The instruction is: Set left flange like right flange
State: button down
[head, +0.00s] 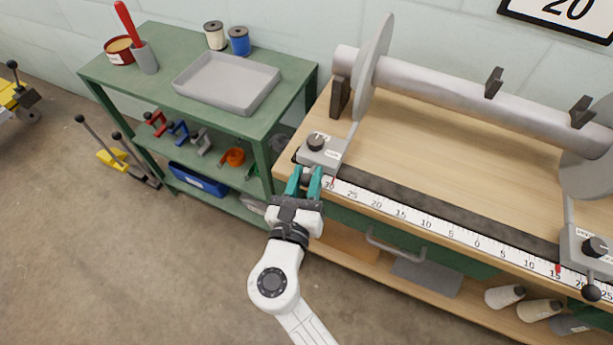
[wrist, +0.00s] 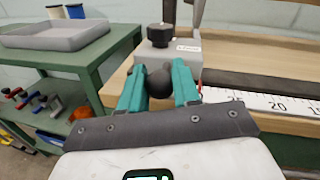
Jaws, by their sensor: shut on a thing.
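The left flange (head: 371,70) is a grey disc on the roller (head: 440,85), near its left end. Its grey carriage (head: 328,155) has a black knob on top and sits at the rail's left end, its red pointer close to 30 on the scale (head: 430,222). My gripper (head: 304,183) has its teal fingers closed around the carriage's black ball handle (wrist: 158,82), which shows between them in the wrist view. The right flange (head: 588,172) is partly cut off by the frame. Its carriage (head: 580,245) has a red pointer near 15, right of 0.
A green shelf cart (head: 130,88) with a grey tray (head: 228,83) on top stands left of the wooden bench (head: 440,150). A drawer handle (head: 395,248) protrudes below the scale. The rail (head: 450,205) between the carriages looks clear.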

aim_at(379, 209)
jog(key=s+d, duration=0.1)
jog(key=d, duration=0.3)
jog(key=s+d+p, duration=0.1)
jog(key=s+d, duration=0.1)
jog(key=d, duration=0.3)
jog(key=s+d+p, duration=0.1)
jog(key=s+d, duration=0.1)
jog(key=d, duration=0.2)
jog(key=shift+d, duration=0.4)
jog(key=c, duration=0.9)
grip_release()
jog(key=shift+o, duration=0.2)
jog(key=s+a, duration=0.1)
jog(key=s, duration=0.9)
jog(key=shift+s+a+b, duration=0.3)
jog(key=shift+a, duration=0.05)
